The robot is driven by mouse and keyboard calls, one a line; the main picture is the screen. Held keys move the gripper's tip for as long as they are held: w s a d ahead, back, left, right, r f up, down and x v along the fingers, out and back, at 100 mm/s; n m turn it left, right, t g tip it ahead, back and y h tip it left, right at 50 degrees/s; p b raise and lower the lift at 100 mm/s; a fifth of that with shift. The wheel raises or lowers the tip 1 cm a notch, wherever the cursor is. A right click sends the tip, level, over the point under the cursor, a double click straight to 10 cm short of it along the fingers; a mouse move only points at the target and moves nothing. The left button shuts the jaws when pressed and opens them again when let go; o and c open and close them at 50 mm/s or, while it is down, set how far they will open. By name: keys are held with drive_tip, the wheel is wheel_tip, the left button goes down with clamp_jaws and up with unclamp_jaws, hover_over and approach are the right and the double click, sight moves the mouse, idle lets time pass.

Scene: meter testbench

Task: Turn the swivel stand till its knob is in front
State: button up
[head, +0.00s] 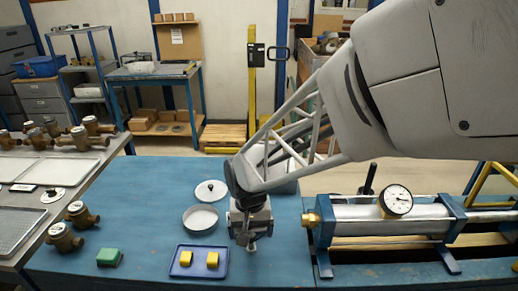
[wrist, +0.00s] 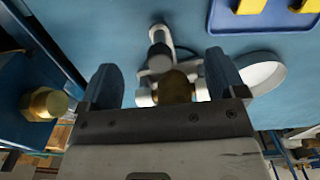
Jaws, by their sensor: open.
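The swivel stand shows in the wrist view as a pale grey fitting (wrist: 160,62) with a brass-coloured body (wrist: 176,88) on it. A dark round part (wrist: 159,57) and a pale looped end stick out toward the tray side. In the head view it is mostly hidden by my gripper; only a small pale end (head: 252,248) shows below, on the near side. My gripper (wrist: 163,80) is open, with one finger on each side of the brass body. I cannot tell whether the fingers touch it. In the head view my gripper (head: 249,232) points down over the blue table.
A blue tray (head: 178,272) with two yellow blocks lies at the near left. A shallow white dish (head: 200,218) and a knobbed lid (head: 210,190) lie left of my gripper. A green block (head: 109,257) is farther left. A gauge cylinder bench (head: 352,228) stands close on the right.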

drive_tip(key=shift+f, duration=0.4)
drive_tip(key=c, duration=0.4)
